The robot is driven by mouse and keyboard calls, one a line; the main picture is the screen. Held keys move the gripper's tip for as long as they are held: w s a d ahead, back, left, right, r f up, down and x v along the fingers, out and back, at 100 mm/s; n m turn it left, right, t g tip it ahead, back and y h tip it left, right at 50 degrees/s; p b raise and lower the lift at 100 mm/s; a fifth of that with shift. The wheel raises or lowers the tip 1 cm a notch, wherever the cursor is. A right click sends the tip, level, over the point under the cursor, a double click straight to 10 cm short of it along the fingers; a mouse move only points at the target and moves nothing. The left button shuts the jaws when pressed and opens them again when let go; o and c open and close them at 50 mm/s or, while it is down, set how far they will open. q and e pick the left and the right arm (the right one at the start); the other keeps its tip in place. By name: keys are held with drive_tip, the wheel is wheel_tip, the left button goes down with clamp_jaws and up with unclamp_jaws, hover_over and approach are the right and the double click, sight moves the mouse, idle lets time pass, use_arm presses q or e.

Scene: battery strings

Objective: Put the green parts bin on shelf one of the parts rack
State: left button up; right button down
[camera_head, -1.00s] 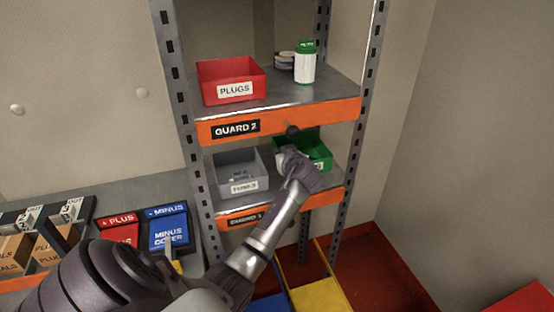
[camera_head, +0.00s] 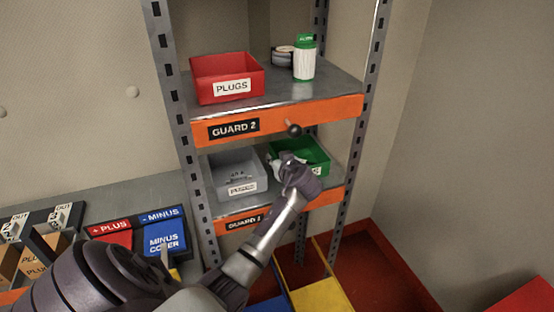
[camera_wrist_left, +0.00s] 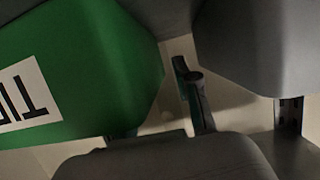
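The green parts bin (camera_head: 313,153) is at the right of the lower shelf (camera_head: 329,183) of the parts rack, beside the grey bin. I cannot tell whether it rests fully on the shelf. My left gripper (camera_head: 290,163) is at the bin's front left corner and hides part of its front. In the left wrist view the green bin (camera_wrist_left: 95,70) fills the left side, its white label partly cut off. A dark finger (camera_wrist_left: 197,100) shows between it and the grey bin (camera_wrist_left: 265,45). Whether the fingers grip the bin is hidden. My right gripper is out of view.
The grey bin (camera_head: 238,172) stands close left of the green one. The upper shelf, marked GUARD 2, holds a red PLUGS bin (camera_head: 228,80) and a green-capped bottle (camera_head: 304,60). A rack post (camera_head: 360,100) stands right.

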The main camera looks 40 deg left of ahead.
use_arm(q)
drive_tip(key=shift+r+p, duration=0.3)
drive_tip(key=v, duration=0.2)
drive_tip(key=b+v, duration=0.1)
drive_tip(key=v, duration=0.1)
drive_tip(key=shift+d+f, duration=0.1)
drive_tip(key=shift+f, duration=0.2)
drive_tip(key=b+v, duration=0.1)
drive_tip(key=v, duration=0.5)
drive_tip(key=shift+d+r, duration=0.25)
drive_tip(key=shift+s+d+r, duration=0.3)
drive_tip(key=shift+s+d, duration=0.1)
drive_tip(key=shift+d, duration=0.1)
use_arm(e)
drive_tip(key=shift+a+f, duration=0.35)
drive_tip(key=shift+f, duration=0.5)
use_arm(q)
drive_tip(key=shift+f, duration=0.15)
